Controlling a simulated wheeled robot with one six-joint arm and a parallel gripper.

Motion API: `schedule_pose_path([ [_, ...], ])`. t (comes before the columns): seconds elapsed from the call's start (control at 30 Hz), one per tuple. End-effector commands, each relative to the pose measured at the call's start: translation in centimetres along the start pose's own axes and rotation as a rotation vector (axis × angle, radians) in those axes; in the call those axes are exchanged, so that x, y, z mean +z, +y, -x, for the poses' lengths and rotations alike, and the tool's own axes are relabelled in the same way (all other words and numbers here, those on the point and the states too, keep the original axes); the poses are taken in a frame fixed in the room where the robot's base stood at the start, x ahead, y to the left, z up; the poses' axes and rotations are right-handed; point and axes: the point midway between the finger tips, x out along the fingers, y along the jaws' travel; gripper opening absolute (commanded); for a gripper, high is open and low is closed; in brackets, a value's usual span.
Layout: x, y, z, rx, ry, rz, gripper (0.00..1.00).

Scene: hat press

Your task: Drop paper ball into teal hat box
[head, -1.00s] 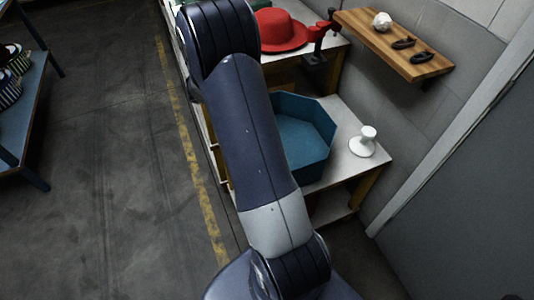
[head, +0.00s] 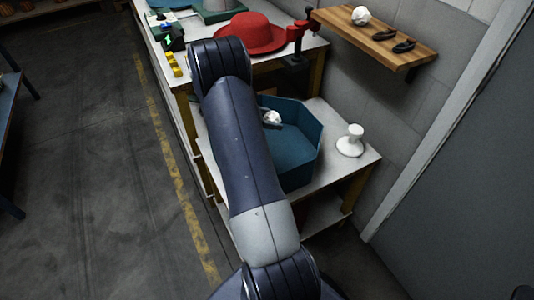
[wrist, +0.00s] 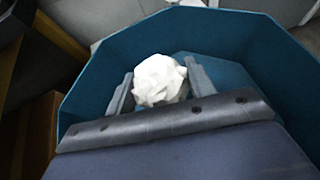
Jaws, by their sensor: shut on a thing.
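The white crumpled paper ball (wrist: 159,80) sits between the two grey fingers of my gripper (wrist: 162,86), which is shut on it. In the head view the ball (head: 271,117) shows just past my arm, over the teal hat box (head: 305,155). The box is open-topped and many-sided, on the lower white shelf. In the wrist view the box's walls (wrist: 112,58) rise around the ball and fingers. I cannot tell how far the ball is above the box floor. My arm hides the box's left part in the head view.
A white stand (head: 350,142) is right of the box. A red hat (head: 250,33) and a red clamp (head: 301,36) are on the upper bench. A wooden wall shelf (head: 415,55) holds another white crumpled ball (head: 360,16) and dark items.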

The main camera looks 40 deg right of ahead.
Motion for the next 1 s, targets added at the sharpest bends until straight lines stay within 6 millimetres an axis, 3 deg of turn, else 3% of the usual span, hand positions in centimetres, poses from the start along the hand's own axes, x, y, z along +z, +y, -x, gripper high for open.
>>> schedule_pose_path([
  [0.13, -1.7, 0.0, -0.9, 0.001, 0.000, 0.000, 0.30],
  [0.47, -1.9, 0.0, -1.1, 0.002, 0.000, -0.001, 0.30],
  [0.5, -1.9, 0.0, -1.1, 0.002, 0.000, -0.001, 0.53],
  [0.8, -1.9, 0.0, -1.1, 0.001, 0.000, 0.000, 0.77],
  [1.0, -1.9, 0.0, -1.0, 0.002, 0.000, 0.000, 0.77],
])
